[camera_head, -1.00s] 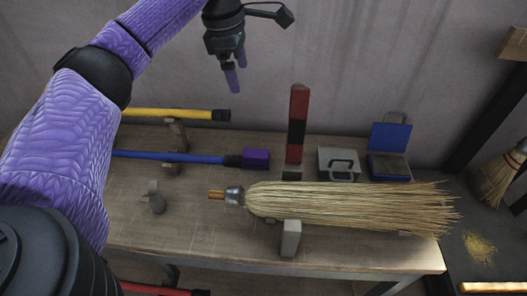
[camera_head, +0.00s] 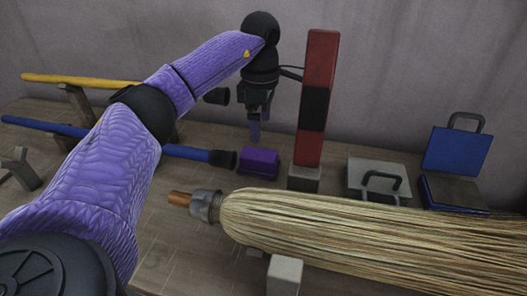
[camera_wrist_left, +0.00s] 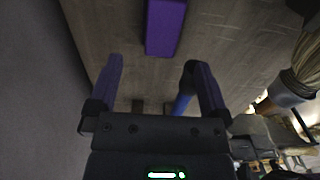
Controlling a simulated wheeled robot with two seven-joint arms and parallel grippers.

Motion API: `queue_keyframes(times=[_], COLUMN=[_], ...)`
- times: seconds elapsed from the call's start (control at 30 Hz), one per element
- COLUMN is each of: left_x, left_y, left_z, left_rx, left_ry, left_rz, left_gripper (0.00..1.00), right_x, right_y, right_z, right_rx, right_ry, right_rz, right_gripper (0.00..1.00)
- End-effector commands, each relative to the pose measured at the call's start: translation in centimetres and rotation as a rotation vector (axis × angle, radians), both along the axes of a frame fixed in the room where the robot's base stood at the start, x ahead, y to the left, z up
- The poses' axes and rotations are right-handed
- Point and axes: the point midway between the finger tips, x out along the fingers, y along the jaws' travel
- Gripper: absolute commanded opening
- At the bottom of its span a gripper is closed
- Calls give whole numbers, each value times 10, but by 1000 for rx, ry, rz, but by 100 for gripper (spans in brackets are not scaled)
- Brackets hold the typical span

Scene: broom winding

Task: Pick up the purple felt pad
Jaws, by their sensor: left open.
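The purple felt pad (camera_head: 259,164), a small purple block, lies on the wooden workbench (camera_head: 190,215), beside the black end of the blue handle. In the left wrist view the pad (camera_wrist_left: 164,26) shows at the top centre, beyond the open fingertips and apart from them. My left gripper (camera_head: 255,136) points down above and just behind the pad in the head view. Its two purple fingers (camera_wrist_left: 157,68) are spread with nothing between them. How high it is above the bench is hard to tell. My right gripper is not in view.
The red and black post (camera_head: 318,100) stands close to the right of my left gripper. The broom (camera_head: 370,230) lies in front of the pad. The blue handle (camera_head: 185,151) and yellow handle (camera_head: 85,80) lie at left. A grey block with a handle (camera_head: 378,180) and a blue case (camera_head: 457,150) are at right.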

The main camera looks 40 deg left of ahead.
Motion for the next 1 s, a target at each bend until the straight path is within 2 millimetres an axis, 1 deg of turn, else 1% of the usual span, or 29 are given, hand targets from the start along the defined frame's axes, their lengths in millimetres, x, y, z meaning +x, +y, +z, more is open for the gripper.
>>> queue_keyframes(times=[0.2,0.33,0.43,0.5,0.57,0.7,0.73,0.77,0.8,0.97,1.0], left_x=[-1,-2,-4,-4,-4,-4,-4,-4,-4,-4,-4], left_y=[0,0,0,0,-1,-1,-1,-1,-1,-1,-1], left_z=[-43,-62,-85,-96,-98,-94,-94,-94,-94,-93,-94], left_rx=[0,0,1,1,0,0,0,0,0,0,0], left_ry=[4,4,6,5,4,0,-1,-1,-1,-1,-1], left_rz=[0,1,-1,0,0,1,0,0,0,0,0], left_gripper=[100,100,100,100,100,100,98,92,83,49,41], right_x=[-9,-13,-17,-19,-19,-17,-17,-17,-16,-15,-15], right_y=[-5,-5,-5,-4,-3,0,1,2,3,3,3], right_z=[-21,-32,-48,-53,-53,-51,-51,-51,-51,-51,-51], right_rx=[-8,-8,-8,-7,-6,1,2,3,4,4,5], right_ry=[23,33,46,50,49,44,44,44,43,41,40], right_rz=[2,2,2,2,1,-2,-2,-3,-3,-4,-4], right_gripper=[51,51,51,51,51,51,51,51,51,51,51])
